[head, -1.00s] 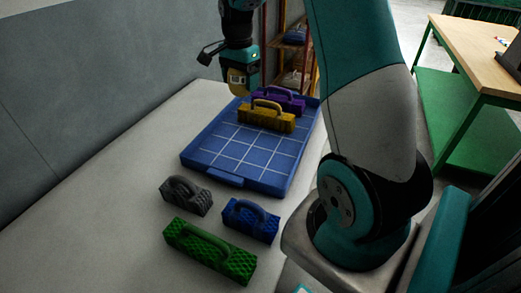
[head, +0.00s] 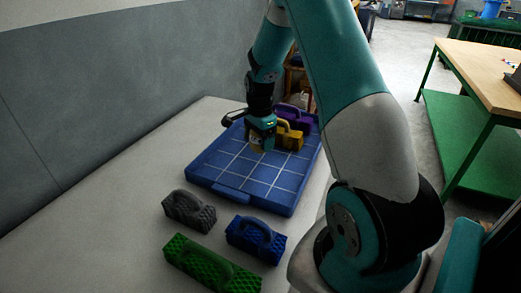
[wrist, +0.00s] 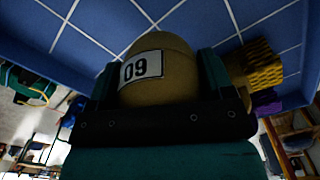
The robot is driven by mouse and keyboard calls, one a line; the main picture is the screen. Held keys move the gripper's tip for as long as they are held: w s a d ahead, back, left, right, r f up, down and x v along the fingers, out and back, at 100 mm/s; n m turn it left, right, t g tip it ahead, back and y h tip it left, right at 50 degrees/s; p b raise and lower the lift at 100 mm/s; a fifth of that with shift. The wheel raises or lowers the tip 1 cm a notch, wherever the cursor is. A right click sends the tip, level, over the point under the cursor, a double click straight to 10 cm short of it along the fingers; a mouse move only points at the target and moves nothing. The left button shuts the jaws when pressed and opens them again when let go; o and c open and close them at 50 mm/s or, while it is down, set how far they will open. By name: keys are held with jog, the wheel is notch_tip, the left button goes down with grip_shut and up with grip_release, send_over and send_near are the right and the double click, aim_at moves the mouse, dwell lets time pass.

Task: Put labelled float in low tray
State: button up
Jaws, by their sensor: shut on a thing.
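My gripper (head: 260,138) is shut on the labelled float (wrist: 160,68). The float is yellow-brown and rounded, with a white label reading "09" facing the wrist camera. In the head view the float (head: 257,146) shows small under the jaws, partly hidden by them. It is over the left back part of the low tray (head: 235,172), a blue tray with a pale grid. I cannot tell whether the float touches the tray floor.
A yellow ridged block with a handle (head: 289,138) and a purple one (head: 303,120) stand in the tray, right of my gripper. Grey (head: 189,210), blue (head: 257,239) and green (head: 210,270) blocks stand in front of the tray. The tray's front middle is clear.

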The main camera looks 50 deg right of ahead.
jog(key=shift+f, duration=2.15)
jog(key=shift+f, duration=0.15)
jog(key=o, duration=1)
notch_tip(320, 180, up, 12)
jog(key=a+r+n, duration=0.5)
jog(key=a+n, duration=0.1)
jog(key=a, duration=0.4)
jog(key=s+a+r+n+t+y, duration=0.1)
jog(key=s+a+r+n, duration=0.1)
jog(key=s+a+n, duration=0.35)
jog(key=s+a+r+n+y, duration=0.1)
jog(key=s+a+r+n, duration=0.15)
jog(key=a, duration=0.55)
jog(key=s+a+n, duration=0.3)
jog(key=s+n, duration=0.1)
jog(key=s, duration=0.1)
jog(key=s+a+r+n+y, duration=0.1)
jog(key=s+a+n, duration=0.3)
jog(key=s+n, duration=0.1)
jog(key=s+a+n+g+y, duration=0.1)
jog(key=s+a+n, duration=0.3)
jog(key=s, duration=0.1)
jog(key=shift+a+r, duration=0.2)
jog(key=shift+r, duration=0.2)
